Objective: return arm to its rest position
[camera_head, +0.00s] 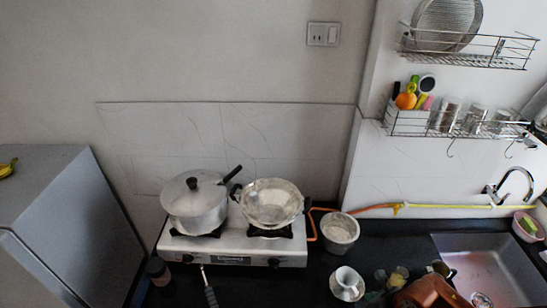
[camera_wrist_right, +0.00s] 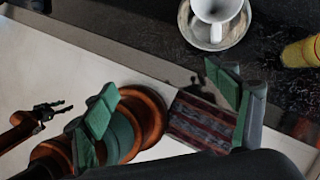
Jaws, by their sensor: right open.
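My right gripper (camera_wrist_right: 165,95) is open in the right wrist view, its green-padded fingers spread wide. I see nothing held between them. The space beyond them shows the counter edge, a white surface and a dark red striped patch. In the head view brown arm-like parts (camera_head: 430,292) show at the bottom edge right of the cup, and the gripper there is hard to make out. In the wrist view a small dark pair of jaws on a brown link at the left looks like my left gripper (camera_wrist_right: 52,112); its opening is unclear.
A white cup (camera_head: 347,276) stands on a saucer on the dark counter, close to the right gripper; a yellow object (camera_wrist_right: 302,52) is nearby. A stove (camera_head: 235,252) with two pots, a metal bucket (camera_head: 340,232) and a sink (camera_head: 490,265) line the counter. Wire racks (camera_head: 450,125) hang above.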

